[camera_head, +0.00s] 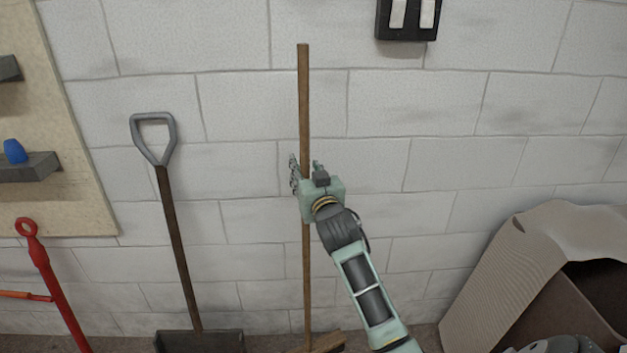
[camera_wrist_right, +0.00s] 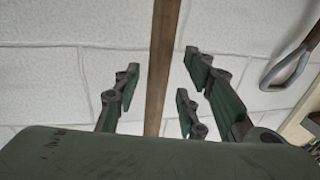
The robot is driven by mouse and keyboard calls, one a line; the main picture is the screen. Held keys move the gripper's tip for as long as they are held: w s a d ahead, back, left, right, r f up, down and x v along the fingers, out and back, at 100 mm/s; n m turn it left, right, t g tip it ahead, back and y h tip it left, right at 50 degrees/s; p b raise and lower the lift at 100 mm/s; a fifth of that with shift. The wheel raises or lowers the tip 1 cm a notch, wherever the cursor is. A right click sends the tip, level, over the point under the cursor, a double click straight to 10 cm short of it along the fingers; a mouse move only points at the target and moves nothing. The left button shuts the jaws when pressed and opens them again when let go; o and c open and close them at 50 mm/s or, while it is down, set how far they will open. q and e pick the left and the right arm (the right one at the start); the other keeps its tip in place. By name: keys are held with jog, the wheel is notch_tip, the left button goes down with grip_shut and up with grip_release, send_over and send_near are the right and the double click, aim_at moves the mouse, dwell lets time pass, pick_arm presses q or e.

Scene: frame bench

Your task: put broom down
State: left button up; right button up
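The broom stands upright in front of the wall in the head view. Its long brown wooden handle (camera_head: 303,100) runs down past my right gripper to the broom head (camera_head: 325,343), partly cut off by the bottom edge. My right gripper (camera_head: 306,170) is at the middle of the handle. In the right wrist view the handle (camera_wrist_right: 163,60) passes between the spread fingers of my right gripper (camera_wrist_right: 160,82), with gaps visible on both sides. The gripper looks open around it. The palm hides part of the handle in the head view. My left gripper is not in view.
A shovel (camera_head: 178,240) with a grey D-handle stands left of the broom. A red tool (camera_head: 50,280) is at far left, below a board (camera_head: 75,130) with small shelves. A cardboard box (camera_head: 520,270) is at right. A pale block wall (camera_head: 450,120) is behind.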

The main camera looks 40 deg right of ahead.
jog(key=p+v, duration=0.3)
jog(key=v, duration=0.6)
jog(key=shift+s, duration=0.4)
jog(key=shift+a, duration=0.1)
jog(key=s+a+f+n+g+y, duration=0.1)
jog(key=a+f+g+y, duration=0.15)
jog(key=f, duration=1.15)
jog(key=s+a+f+n+g+y, duration=0.15)
jog(key=a+f, duration=0.25)
jog(key=f, duration=1)
jog(key=s+a+f+n+g+y, duration=0.1)
jog(key=s+a+f+g, duration=0.2)
jog(key=s+f, duration=0.55)
jog(key=s+a+f+n+g, duration=0.15)
jog(key=s+f, duration=0.25)
jog(key=f, duration=0.9)
jog(key=s+a+f+g, duration=0.1)
jog(key=s+f, duration=0.4)
jog(key=s, duration=0.6)
jog(key=s+a+f+g, duration=0.2)
jog(key=s+f+g, duration=0.2)
jog(key=s, duration=0.8)
jog(key=s+a+f+n+g, duration=0.1)
jog(key=s+f+g, duration=0.1)
jog(key=s+f, duration=0.5)
jog(key=s, duration=0.4)
jog(key=shift+s+a+f+y, duration=0.2)
jog(key=shift+s+f+y, duration=0.1)
jog(key=shift+s+y, duration=0.1)
